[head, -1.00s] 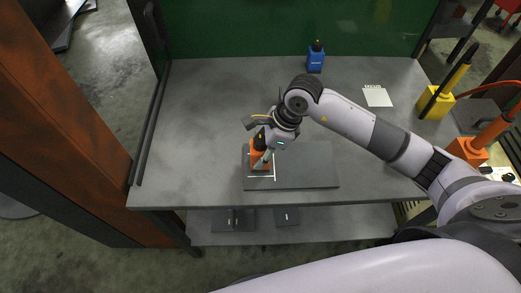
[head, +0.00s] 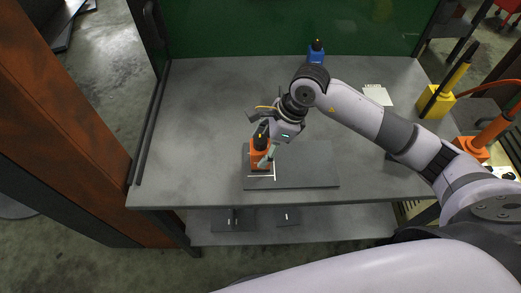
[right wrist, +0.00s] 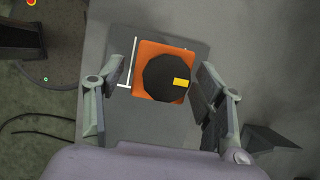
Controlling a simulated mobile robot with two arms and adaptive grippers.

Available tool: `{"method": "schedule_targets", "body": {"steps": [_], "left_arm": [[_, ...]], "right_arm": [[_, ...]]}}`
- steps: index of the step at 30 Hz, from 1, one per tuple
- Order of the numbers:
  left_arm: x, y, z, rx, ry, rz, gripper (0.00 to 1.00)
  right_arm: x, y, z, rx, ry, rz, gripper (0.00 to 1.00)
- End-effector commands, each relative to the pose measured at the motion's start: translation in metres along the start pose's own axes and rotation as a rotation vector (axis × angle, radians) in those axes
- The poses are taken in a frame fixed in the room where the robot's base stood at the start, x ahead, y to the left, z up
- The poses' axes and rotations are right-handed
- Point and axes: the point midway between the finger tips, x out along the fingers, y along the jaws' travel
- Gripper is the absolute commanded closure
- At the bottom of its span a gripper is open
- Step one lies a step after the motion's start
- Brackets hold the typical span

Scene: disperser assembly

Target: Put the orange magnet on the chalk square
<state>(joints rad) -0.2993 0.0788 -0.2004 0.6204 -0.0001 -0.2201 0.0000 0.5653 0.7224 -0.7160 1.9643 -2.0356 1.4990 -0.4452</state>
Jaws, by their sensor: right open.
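The orange magnet (head: 260,157), a block with a black knob on top, stands on a dark plate (head: 310,174) at the table's front. White chalk lines (head: 263,178) show in front of it and at its right side. In the right wrist view the magnet (right wrist: 146,88) sits between the fingers, with chalk lines (right wrist: 130,62) along its left side. My right gripper (head: 267,152) is around the magnet's top. In the wrist view the fingers (right wrist: 150,105) are spread, with gaps beside the knob. My left gripper is out of view.
A blue magnet (head: 316,53) stands at the back of the table, and a white paper (head: 377,95) lies to the right. Yellow (head: 437,103) and orange-based (head: 469,149) devices stand at the right. The table's left part (head: 195,110) is clear.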

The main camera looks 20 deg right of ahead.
Motion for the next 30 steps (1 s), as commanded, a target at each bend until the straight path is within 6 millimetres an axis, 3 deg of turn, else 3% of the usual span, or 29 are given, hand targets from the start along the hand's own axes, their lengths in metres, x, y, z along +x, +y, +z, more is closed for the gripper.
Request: {"method": "schedule_targets", "body": {"steps": [6, 13, 18, 30], "left_arm": [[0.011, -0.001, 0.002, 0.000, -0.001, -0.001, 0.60], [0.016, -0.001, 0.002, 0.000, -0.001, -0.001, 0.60], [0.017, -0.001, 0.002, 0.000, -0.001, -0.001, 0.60], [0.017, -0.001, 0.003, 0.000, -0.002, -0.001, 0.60]], "right_arm": [[-0.048, -0.002, -0.001, -0.001, 0.000, -0.007, 0.37], [-0.085, -0.001, 0.000, 0.001, -0.001, -0.003, 0.37], [-0.095, 0.000, 0.000, 0.001, 0.000, 0.000, 0.37], [-0.096, 0.000, 0.000, 0.001, 0.000, 0.000, 0.37]]}}
